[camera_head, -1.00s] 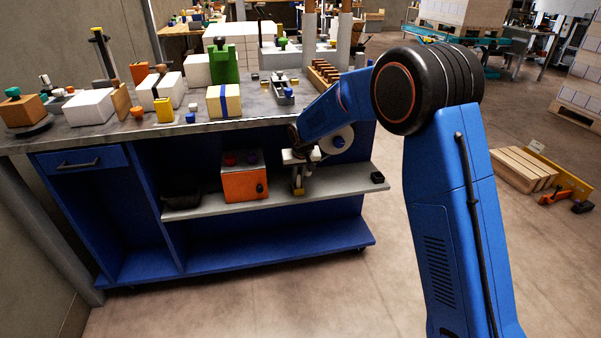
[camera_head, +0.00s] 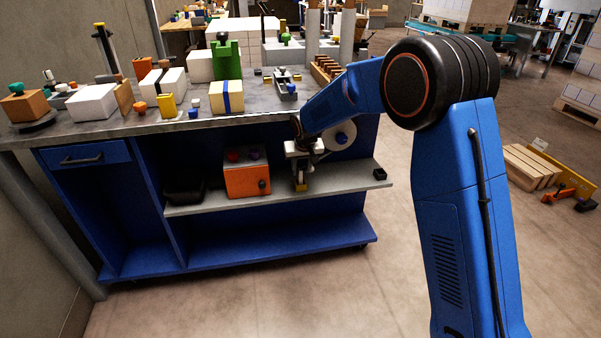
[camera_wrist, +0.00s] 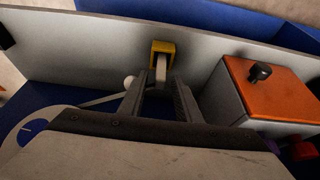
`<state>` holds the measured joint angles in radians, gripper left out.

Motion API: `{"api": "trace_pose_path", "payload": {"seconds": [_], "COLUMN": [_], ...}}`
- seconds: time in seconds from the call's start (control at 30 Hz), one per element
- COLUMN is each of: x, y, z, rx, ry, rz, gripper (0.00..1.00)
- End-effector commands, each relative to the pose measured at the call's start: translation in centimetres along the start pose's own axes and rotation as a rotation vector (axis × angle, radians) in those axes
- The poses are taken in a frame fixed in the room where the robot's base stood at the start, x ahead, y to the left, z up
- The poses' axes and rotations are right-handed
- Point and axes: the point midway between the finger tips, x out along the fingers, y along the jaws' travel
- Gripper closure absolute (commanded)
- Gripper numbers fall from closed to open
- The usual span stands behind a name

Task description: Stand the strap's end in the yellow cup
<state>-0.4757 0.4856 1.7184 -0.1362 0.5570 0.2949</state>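The yellow cup (camera_head: 301,187) stands on the grey shelf below my gripper; it also shows in the wrist view (camera_wrist: 163,46). A pale strip, apparently the strap's end (camera_wrist: 160,70), stands upright at the cup's mouth, between my fingers. My gripper (camera_wrist: 158,88) is open, with a finger on each side of the strip and a visible gap to both. In the head view my gripper (camera_head: 301,166) is just above the cup. A white roll (camera_head: 341,136) with a blue hub is right of it; a pale band runs from the roll toward my fingers in the wrist view. How deep the strip sits is hidden.
A black tray (camera_head: 184,190) is farther left, and a small black block (camera_head: 380,174) at the right end. The crowded worktop (camera_head: 130,124) is overhead.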

Motion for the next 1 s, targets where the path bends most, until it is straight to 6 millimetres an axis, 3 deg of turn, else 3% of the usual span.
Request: {"api": "trace_pose_path", "payload": {"seconds": [0.3,0.7,0.87,1.0], "x": [-4.6,-5.7,-8.3,-12.4], "y": [0.0,0.2,2.1,5.1], "z": [0.0,0.1,1.0,2.9], "rx": [0.0,0.001,0.014,0.035], "ry": [0.001,0.001,0.003,0.007], "rz": [0.0,0.0,0.006,0.015], "gripper": [0.69,0.69,0.69,0.69]}}
